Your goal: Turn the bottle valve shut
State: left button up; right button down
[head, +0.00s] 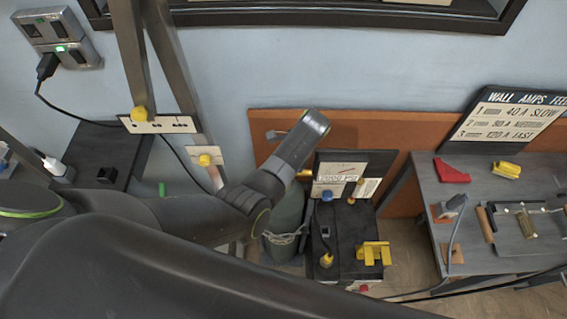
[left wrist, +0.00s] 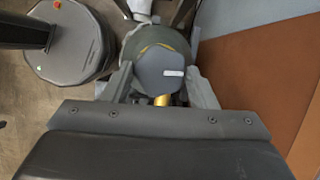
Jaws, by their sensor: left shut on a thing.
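The bottle (head: 287,215) is a grey-green cylinder standing on the floor beside the black welding machine, with a chain or strap around it. Its top and valve are hidden behind my left arm in the head view. In the left wrist view the valve knob (left wrist: 160,70) is dark and many-sided, with a white mark on top. A brass stem (left wrist: 162,100) shows below it, and the bottle's rounded shoulder (left wrist: 131,45) lies behind. My left gripper (left wrist: 159,84) is shut on the knob, one finger on each side. My right gripper is not in view.
The black welding machine (head: 345,235) with yellow parts stands right of the bottle. A workbench (head: 430,195) with a red block is further right. An orange-brown panel (head: 375,128) runs behind. A dark cabinet (head: 90,150) stands left.

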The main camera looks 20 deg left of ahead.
pick_arm(q)
jog(key=shift+m+t, duration=0.3)
jog(key=shift+m, duration=0.3)
jog(key=o, duration=1)
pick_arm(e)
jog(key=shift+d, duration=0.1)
pick_arm(q)
jog(key=shift+d+r, duration=0.1)
